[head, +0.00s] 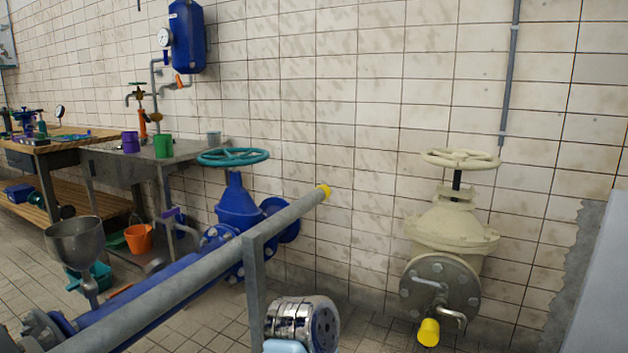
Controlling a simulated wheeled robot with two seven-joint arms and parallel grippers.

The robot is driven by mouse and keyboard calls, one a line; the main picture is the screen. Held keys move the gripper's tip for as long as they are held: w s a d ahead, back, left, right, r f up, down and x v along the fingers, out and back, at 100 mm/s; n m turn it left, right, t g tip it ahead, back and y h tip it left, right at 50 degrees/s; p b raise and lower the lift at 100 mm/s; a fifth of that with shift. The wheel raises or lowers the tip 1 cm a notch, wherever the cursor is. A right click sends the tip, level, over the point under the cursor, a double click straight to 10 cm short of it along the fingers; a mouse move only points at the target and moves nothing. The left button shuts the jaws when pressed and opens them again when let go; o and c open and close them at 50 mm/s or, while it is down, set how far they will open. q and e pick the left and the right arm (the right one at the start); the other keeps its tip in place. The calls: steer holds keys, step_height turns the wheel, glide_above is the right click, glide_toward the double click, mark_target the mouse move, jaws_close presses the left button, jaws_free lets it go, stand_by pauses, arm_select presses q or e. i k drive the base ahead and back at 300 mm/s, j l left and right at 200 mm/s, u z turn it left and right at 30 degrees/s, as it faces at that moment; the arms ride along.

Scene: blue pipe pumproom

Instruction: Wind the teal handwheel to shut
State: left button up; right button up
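The teal handwheel (233,157) lies flat on top of a blue valve (238,205), left of the middle in the head view. Its rim and spokes show, and nothing touches it. The valve sits on a blue pipe line (150,290) close to the tiled wall. How far the wheel is turned cannot be told from this view. Neither of my grippers is in view.
A grey rail (200,275) with a yellow end cap (323,191) crosses in front of the blue valve. A cream valve (452,225) with a cream handwheel (460,159) stands at the right. A metal sink bench (180,155) and a wooden workbench (70,142) stand at the left.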

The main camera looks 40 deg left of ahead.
mark_target(234, 158)
steer(key=i+l+u, duration=0.2)
steer(key=i, duration=0.25)
steer(key=i+u, duration=0.15)
steer(key=i, duration=0.3)
steer(key=i+l+u, duration=0.1)
steer(key=u, duration=0.4)
steer(key=i+l+u, duration=0.1)
steer(key=u, duration=0.35)
steer(key=i+l+u, duration=0.1)
steer(key=l+u, duration=0.15)
steer(key=u, duration=0.25)
